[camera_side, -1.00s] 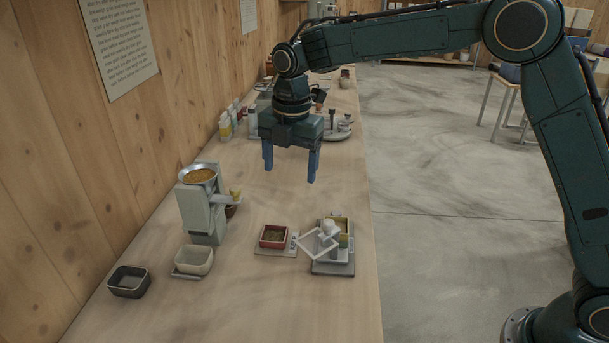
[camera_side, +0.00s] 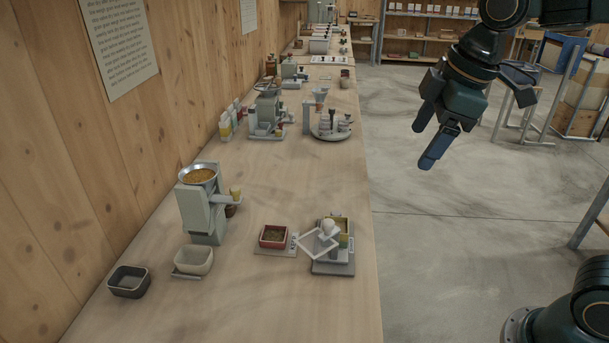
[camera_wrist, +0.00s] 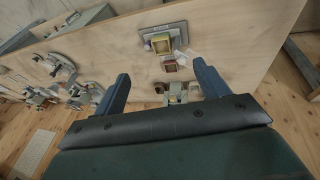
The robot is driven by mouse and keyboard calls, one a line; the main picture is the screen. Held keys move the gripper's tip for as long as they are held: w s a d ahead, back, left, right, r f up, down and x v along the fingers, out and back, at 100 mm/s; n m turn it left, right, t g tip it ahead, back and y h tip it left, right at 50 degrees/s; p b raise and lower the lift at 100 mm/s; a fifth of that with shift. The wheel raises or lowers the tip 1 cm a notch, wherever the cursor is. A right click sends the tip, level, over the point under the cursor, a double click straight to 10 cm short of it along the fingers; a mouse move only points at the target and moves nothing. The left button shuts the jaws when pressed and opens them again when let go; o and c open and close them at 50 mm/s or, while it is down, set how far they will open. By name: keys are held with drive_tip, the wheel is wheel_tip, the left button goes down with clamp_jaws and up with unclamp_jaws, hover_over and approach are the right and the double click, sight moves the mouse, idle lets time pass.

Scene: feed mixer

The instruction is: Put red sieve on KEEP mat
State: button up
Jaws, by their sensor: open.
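A small square red container, which looks like the red sieve (camera_side: 274,236), sits upright on a pale grey mat (camera_side: 293,247) on the bench. It holds greenish-brown material. Dark lettering shows on the mat's right side, too small to read, so I cannot tell if it says KEEP. The red sieve (camera_wrist: 171,66) also shows small in the wrist view, beyond my fingers. My gripper (camera_side: 426,143) is open and empty, tilted, and out over the floor to the right of the bench in the side view. In the wrist view my gripper (camera_wrist: 161,82) has its blue fingers wide apart.
Right of the red sieve is a grey stand (camera_side: 333,266) with a tilted white square frame (camera_side: 318,244) and a yellow box. A mixer (camera_side: 203,205) stands left, with a cream bowl (camera_side: 194,260) and a dark bowl (camera_side: 129,282) in front. The bench's front middle is clear.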

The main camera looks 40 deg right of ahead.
drive_tip(key=s+d+f+m+t, duration=0.1)
drive_tip(key=s+f+m, duration=0.1)
drive_tip(key=s+m, duration=0.2)
drive_tip(key=s+d+f+m, duration=0.2)
drive_tip(key=s+m, duration=0.2)
drive_tip(key=s, duration=0.4)
drive_tip(key=shift+s+m+t, duration=0.25)
drive_tip(key=shift+m+t, duration=0.15)
idle(0.6)
